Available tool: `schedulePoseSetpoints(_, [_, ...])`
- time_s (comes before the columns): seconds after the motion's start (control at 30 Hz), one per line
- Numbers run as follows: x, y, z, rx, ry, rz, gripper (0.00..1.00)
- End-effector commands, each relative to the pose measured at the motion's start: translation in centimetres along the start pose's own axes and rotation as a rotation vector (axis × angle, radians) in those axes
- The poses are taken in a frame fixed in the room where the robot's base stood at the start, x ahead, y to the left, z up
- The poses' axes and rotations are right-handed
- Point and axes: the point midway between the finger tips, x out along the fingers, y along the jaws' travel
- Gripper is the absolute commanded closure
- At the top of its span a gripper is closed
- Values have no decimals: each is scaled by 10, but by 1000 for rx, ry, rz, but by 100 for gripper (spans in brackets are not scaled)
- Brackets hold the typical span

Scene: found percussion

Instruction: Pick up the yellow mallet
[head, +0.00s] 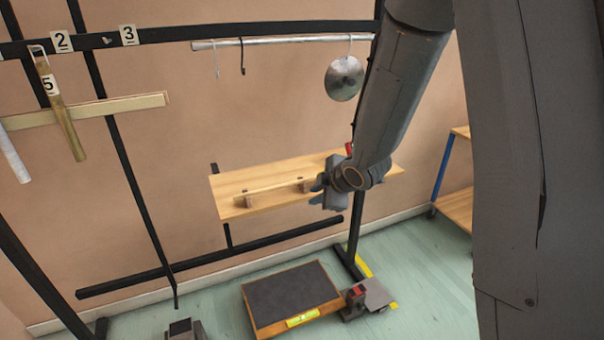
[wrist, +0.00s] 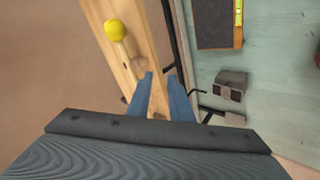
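The yellow mallet (wrist: 114,30) shows in the wrist view, its round yellow head at upper left. Its pale handle runs down towards my gripper (wrist: 161,76). The two blue fingers are apart with nothing seen between them, and the mallet lies to their upper left. In the head view my gripper (head: 318,190) is over the right part of the wooden shelf (head: 275,180). A pale rod (head: 275,190) on small supports lies just left of it. I cannot make out the yellow head there, nor tell whether this rod is the handle.
The black frame (head: 215,257) crosses around the shelf. A metal disc (head: 344,78) hangs above from a silver bar (head: 280,40). A dark pad (head: 290,300) and a pedal (head: 367,296) stand on the floor. A small red item (head: 348,149) is behind my gripper.

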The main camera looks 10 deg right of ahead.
Motion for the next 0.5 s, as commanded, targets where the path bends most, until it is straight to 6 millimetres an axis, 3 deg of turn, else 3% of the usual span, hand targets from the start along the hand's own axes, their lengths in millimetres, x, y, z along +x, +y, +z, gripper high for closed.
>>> schedulePoseSetpoints(0.1, [14,9,-38,-231,172,56,81])
schedulePoseSetpoints(0.2, [20,10,-61,-362,278,100,81])
schedulePoseSetpoints(0.5, [35,10,-87,-464,367,141,81])
